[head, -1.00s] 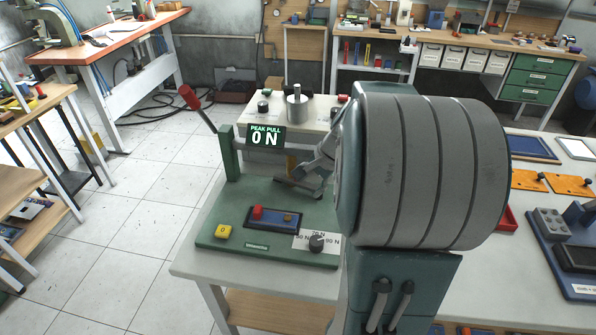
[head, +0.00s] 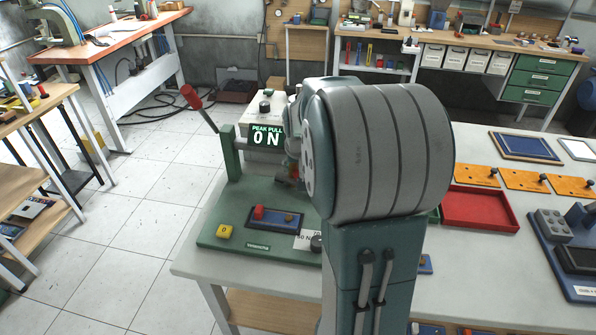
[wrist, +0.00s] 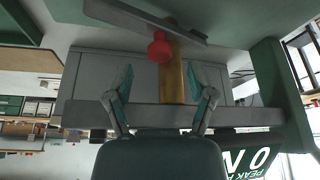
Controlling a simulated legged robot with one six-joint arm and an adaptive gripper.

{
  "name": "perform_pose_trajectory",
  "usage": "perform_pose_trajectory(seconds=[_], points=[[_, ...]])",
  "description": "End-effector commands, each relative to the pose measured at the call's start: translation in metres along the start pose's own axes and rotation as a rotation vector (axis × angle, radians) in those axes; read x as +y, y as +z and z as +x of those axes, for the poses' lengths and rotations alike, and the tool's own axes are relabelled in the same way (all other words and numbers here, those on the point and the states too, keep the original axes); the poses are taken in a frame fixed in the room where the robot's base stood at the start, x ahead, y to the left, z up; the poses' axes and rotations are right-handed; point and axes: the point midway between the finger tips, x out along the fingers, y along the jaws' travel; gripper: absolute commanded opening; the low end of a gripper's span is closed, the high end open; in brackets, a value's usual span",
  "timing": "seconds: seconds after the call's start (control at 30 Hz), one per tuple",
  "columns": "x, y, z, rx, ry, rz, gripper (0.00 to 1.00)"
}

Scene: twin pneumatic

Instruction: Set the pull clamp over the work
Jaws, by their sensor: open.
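My gripper (wrist: 159,78) is open in the wrist view, its two fingers apart. A brass-coloured bar (wrist: 173,82) and a red knob (wrist: 160,47) show between and beyond the fingers, with no visible grip on either. A grey plate (wrist: 145,20) lies beyond them and a grey crossbar (wrist: 180,117) spans the view. I cannot tell which part is the pull clamp. In the head view the green test stand (head: 234,210) carries a red-handled lever (head: 191,96) and a display (head: 264,136) reading 0 N. My arm hides the gripper's fingers and the stand's right side there.
To the right are a red tray (head: 480,208), orange plates (head: 525,180) and a blue fixture (head: 560,250).

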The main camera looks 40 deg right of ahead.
Motion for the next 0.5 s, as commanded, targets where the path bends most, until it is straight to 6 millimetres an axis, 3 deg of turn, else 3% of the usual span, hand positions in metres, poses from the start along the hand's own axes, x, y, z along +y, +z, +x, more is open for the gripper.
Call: perform_pose_trajectory(seconds=[0.2, 0.5], points=[[0.000, 0.000, 0.024, -0.001, 0.000, 0.001, 0.70], [0.000, 0.000, 0.028, 0.001, 0.000, 0.002, 0.70]])
